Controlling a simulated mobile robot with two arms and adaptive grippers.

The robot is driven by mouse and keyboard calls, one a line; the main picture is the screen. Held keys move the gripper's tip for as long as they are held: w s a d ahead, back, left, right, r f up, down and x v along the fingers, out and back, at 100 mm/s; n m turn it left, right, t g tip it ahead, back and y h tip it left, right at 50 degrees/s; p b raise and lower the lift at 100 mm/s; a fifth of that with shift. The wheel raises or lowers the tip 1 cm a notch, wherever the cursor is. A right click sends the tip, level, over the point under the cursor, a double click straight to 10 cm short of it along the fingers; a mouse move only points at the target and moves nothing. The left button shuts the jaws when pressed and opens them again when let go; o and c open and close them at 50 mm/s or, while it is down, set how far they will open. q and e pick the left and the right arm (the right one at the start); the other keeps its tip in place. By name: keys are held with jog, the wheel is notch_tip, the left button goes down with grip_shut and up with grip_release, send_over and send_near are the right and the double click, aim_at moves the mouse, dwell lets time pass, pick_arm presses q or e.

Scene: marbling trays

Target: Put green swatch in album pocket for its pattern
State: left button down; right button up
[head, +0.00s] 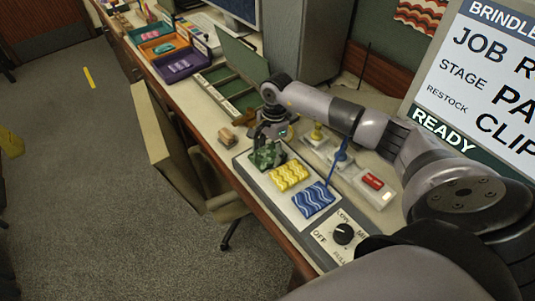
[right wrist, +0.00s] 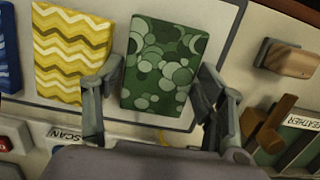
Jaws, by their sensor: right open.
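The green swatch (head: 266,155), patterned with overlapping circles, lies on a pale board with a grey border. In the right wrist view the green swatch (right wrist: 164,66) sits between the two fingers. My right gripper (head: 268,143) is open above its edge, with fingers either side in the right wrist view (right wrist: 158,100). I cannot tell whether they touch it. The green album (head: 232,92) lies open farther back, with several pockets; a label reading FEATHER (right wrist: 301,123) shows beside it in the right wrist view. My left gripper is not in view.
A yellow zigzag swatch (head: 289,177) and a blue wavy swatch (head: 313,200) lie on the same board. Coloured trays (head: 180,66) stand farther back.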

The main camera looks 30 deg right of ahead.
aim_at(268, 154)
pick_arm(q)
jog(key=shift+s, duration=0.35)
pick_arm(e)
jog(key=c, duration=0.8)
jog(key=shift+r, duration=0.1)
